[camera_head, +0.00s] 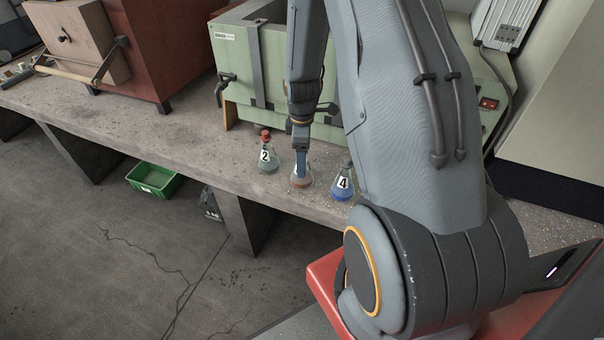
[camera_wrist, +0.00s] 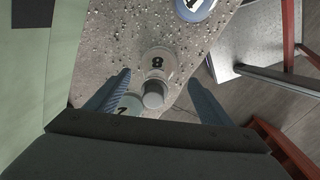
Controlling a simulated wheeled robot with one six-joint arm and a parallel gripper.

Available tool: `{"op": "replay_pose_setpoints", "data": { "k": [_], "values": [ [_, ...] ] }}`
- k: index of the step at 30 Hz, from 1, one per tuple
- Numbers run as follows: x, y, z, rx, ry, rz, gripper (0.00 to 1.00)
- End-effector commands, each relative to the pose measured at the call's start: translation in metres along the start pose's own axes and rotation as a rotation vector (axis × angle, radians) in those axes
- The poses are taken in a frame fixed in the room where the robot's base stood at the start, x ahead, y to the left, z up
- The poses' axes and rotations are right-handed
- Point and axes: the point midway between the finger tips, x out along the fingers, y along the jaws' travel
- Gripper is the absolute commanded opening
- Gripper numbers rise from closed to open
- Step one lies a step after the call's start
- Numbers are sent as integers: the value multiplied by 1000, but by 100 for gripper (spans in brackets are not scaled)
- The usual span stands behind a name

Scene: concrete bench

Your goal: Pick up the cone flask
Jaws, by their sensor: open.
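Three conical flasks stand in a row near the bench's front edge. The middle flask (camera_head: 301,181) holds reddish-brown liquid and is partly hidden by my gripper (camera_head: 301,165). The right one (camera_head: 342,185) holds blue liquid and is labelled "4". In the wrist view, the fingers of my gripper (camera_wrist: 159,78) are spread, with the middle flask (camera_wrist: 157,60) and its grey stopper between them. I cannot tell whether either finger touches it. The blue flask (camera_wrist: 195,8) is at the top; another flask (camera_wrist: 127,104) is partly hidden at lower left.
A green machine (camera_head: 236,60) stands close behind the flasks. A red-brown furnace (camera_head: 150,50) is at the left on the concrete bench (camera_head: 150,135). A green crate (camera_head: 154,180) is on the floor. The bench left of the flasks is clear.

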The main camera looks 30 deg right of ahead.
Motion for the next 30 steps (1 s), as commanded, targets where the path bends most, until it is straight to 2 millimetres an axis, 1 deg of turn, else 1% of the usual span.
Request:
{"op": "replay_pose_setpoints", "data": {
  "k": [4,12,15,18,25,26,30],
  "values": [
    [9,0,0,0,0,-2,74],
    [40,2,0,0,-1,-2,74],
    [47,2,0,-1,-1,-2,74],
    [51,3,0,-1,0,0,74],
    [52,3,0,-1,0,1,74],
    [52,3,0,-1,0,1,71],
    [52,3,0,-1,0,1,47]
  ]
}}
